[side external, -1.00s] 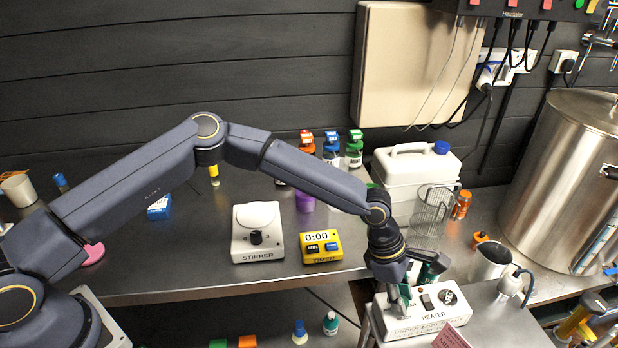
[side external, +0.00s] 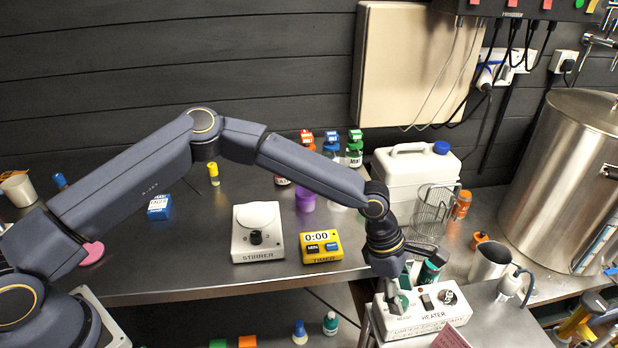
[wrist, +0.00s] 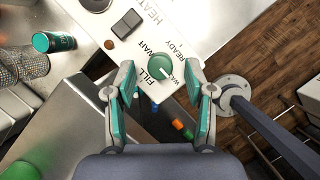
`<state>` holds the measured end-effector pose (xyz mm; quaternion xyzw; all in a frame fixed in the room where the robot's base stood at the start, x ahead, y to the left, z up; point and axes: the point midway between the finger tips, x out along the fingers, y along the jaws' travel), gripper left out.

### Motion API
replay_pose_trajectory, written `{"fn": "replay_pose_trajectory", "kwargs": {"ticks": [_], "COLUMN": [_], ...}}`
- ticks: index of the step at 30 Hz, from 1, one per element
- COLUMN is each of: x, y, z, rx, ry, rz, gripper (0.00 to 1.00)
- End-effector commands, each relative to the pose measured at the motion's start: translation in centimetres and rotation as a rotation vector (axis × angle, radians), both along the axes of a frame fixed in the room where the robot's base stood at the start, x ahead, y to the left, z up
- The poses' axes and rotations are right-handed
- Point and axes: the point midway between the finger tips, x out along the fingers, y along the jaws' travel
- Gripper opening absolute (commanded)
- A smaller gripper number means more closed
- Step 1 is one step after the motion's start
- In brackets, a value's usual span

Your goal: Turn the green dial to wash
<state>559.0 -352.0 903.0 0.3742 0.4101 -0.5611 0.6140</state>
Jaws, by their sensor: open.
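The green dial (wrist: 161,68) is round and sits at the end of the white heater panel in the wrist view. Printed words FILL, WAIT, READY and a partly covered word beginning with W ring it. A pale mark on the dial runs toward the lower right, near that last word. My gripper (wrist: 160,76) is open, with one green-padded finger on each side of the dial and a gap showing on both sides. In the side view, my gripper (side external: 398,290) is down over the left end of the heater panel (side external: 432,318) and largely hides the dial.
A green-capped bottle (side external: 433,268) and a wire basket (side external: 435,212) stand close behind my gripper. The stirrer (side external: 257,232) and yellow timer (side external: 321,247) are to the left.

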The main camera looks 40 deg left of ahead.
Motion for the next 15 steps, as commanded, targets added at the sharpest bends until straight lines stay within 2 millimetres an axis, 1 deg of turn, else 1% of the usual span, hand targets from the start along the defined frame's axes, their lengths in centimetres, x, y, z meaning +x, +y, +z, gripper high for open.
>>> {"fn": "replay_pose_trajectory", "kwargs": {"ticks": [1,9,12,15], "x": [0.1,-0.2,-0.2,-0.3], "y": [0.5,2.8,3.4,3.9], "z": [0.9,6.5,8.1,9.1], "rx": [0.0,0.002,0.002,0.002], "ry": [-0.004,-0.002,-0.003,-0.001], "rz": [0.002,0.002,0.001,0.0], "gripper": [0.54,0.54,0.54,0.54]}}
